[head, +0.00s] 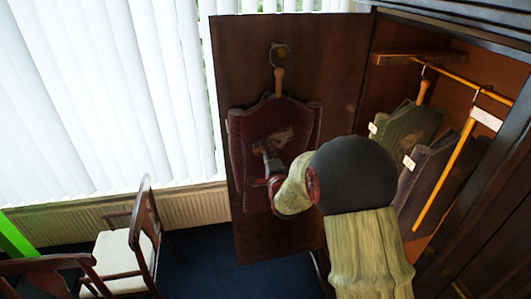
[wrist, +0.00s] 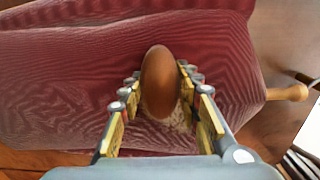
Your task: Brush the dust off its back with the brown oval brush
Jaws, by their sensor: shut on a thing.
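A dark red garment (head: 245,135) hangs on a wooden hanger from a hook on the open wardrobe door. It fills most of the wrist view (wrist: 70,80). A pale tan dust patch (head: 284,137) shows on its middle; part of the patch shows beside the brush in the wrist view (wrist: 181,120). My gripper (head: 270,168) is in front of the garment. In the wrist view, its fingers are closed on the brown oval brush (wrist: 160,75), one on each side. The brush is over the garment; whether it touches the cloth I cannot tell. In the head view my gripper and arm hide the brush.
A chair with a pale seat (head: 122,255) stands at lower left, below white blinds (head: 110,90).

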